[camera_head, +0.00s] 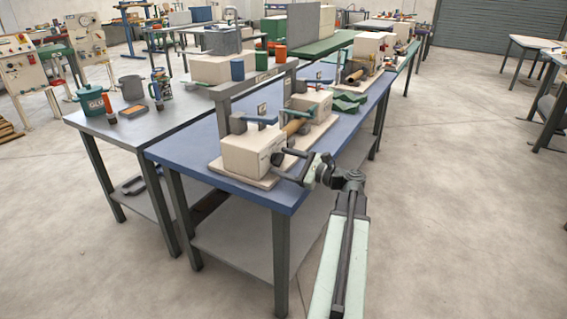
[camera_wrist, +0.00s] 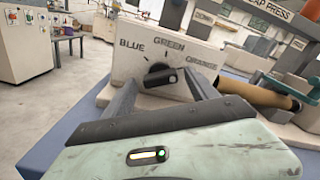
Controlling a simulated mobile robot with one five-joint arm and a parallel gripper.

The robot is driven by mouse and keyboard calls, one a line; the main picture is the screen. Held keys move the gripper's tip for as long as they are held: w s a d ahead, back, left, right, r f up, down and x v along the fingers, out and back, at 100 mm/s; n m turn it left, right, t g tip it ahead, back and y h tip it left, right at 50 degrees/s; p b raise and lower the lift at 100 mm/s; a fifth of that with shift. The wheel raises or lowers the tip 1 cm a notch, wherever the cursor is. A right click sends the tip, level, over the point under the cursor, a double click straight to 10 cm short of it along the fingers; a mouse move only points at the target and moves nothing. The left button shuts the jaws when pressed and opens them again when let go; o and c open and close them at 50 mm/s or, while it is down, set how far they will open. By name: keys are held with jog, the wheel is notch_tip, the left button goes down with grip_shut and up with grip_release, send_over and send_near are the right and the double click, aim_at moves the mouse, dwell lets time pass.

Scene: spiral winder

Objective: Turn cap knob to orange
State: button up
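The cap knob (camera_wrist: 158,77) is a dark dial with a pale mark at its right end, low on the front of a cream box. The box (camera_head: 247,156) sits at the near end of the blue table. Its face reads BLUE at left, GREEN at top and ORANGE (camera_wrist: 202,61) at right. I cannot tell surely which word the knob points to. My gripper (camera_wrist: 163,88) is open, with one finger on each side of the knob; contact is unclear. In the head view, my gripper (camera_head: 279,166) is at the box's right side, where the knob is hidden.
A tan roll (camera_wrist: 258,93) lies right of the box, under a frame with a CAP PRESS sign (camera_wrist: 269,9). A second cream box (camera_head: 312,106) stands behind on the blue table (camera_head: 190,150). The floor right of the table is clear.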

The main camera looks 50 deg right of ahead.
jog(key=v, duration=0.7)
jog(key=shift+s+d, duration=0.1)
jog(key=shift+s, duration=0.3)
